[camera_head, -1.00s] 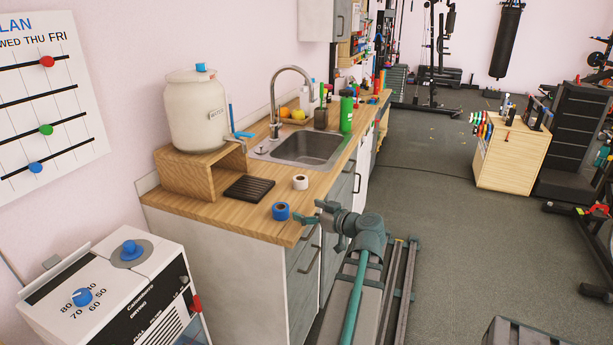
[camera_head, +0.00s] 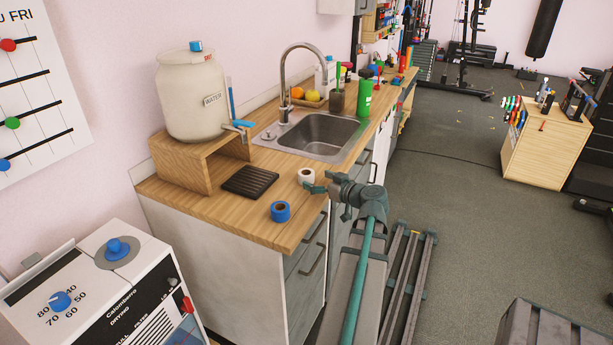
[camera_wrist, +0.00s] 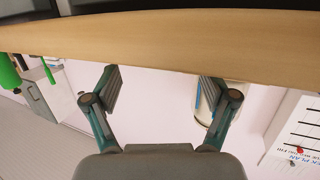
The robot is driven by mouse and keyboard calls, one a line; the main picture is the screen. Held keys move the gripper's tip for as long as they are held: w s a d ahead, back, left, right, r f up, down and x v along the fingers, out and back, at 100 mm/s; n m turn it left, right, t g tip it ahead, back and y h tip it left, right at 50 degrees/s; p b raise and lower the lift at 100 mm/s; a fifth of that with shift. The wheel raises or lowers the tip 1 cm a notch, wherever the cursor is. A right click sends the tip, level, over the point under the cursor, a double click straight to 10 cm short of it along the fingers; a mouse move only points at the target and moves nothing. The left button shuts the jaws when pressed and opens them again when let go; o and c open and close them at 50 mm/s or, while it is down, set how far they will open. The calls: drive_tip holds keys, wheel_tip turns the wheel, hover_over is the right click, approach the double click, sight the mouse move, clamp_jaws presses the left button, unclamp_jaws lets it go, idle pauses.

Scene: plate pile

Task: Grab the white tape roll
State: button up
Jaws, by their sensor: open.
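The white tape roll (camera_head: 306,176) lies on the wooden counter, near its front edge and short of the sink. A blue tape roll (camera_head: 281,211) lies closer to the counter's near corner. My gripper (camera_head: 316,188) is at the counter's front edge, just in front of the white roll in the head view; I cannot tell whether they touch. In the wrist view my gripper (camera_wrist: 160,88) is open, with nothing between its fingers. That view looks upside down, with the counter's edge (camera_wrist: 150,45) across the top. I cannot make out the white roll there.
A black slotted tray (camera_head: 250,181) lies left of the rolls. A water jar (camera_head: 190,100) stands on a wooden riser (camera_head: 182,165) behind. The sink (camera_head: 318,135), tap (camera_head: 285,85) and green bottle (camera_head: 365,97) are farther along the counter.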

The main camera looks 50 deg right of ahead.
sight(312, 178)
drive_tip(key=shift+p+x, duration=0.9)
drive_tip(key=shift+x, duration=1.8)
drive_tip(key=shift+a+r, duration=0.1)
drive_tip(key=shift+a, duration=0.1)
drive_tip(key=c, duration=1.3)
